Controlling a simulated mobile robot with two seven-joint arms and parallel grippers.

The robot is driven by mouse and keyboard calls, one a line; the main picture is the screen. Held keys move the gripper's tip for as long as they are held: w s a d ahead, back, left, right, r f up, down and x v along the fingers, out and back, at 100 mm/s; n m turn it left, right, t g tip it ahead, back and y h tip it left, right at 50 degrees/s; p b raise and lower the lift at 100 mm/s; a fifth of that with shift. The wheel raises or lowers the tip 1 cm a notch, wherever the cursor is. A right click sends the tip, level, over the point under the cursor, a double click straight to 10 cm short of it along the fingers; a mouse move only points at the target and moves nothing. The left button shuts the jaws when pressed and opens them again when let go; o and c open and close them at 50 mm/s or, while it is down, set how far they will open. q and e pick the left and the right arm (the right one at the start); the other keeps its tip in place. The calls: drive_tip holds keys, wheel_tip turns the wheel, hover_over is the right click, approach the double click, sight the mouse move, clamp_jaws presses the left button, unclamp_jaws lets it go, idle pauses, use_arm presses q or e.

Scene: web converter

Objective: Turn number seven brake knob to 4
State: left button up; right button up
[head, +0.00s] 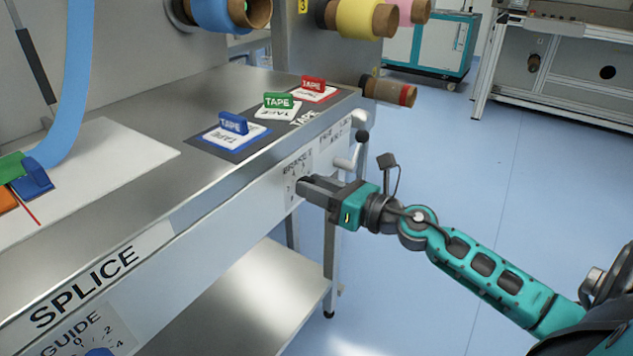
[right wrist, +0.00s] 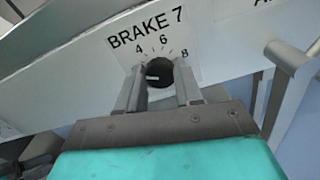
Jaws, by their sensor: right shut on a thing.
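The brake 7 knob (right wrist: 159,73) is a black round knob on a white panel in the right wrist view. Above it the label reads BRAKE 7, with the marks 4, 6 and 8 and short tick lines around it. A short pale mark shows on the knob, but I cannot tell which number it points to. My right gripper (right wrist: 160,86) has its fingers on either side of the knob and is shut on it. In the head view my right gripper (head: 305,187) reaches the machine's front panel and hides most of the knob. My left gripper is not in view.
Blue, green and red tape blocks (head: 233,123) lie on the steel table (head: 110,110) above. A guide dial (head: 95,340) is at the lower left. Open floor lies to the right.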

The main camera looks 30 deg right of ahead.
drive_tip(key=shift+m+p, duration=2.1)
drive_tip(key=shift+m, duration=1.5)
drive_tip(key=shift+d, duration=0.1)
drive_tip(key=o, duration=1)
drive_tip(key=shift+o, duration=0.2)
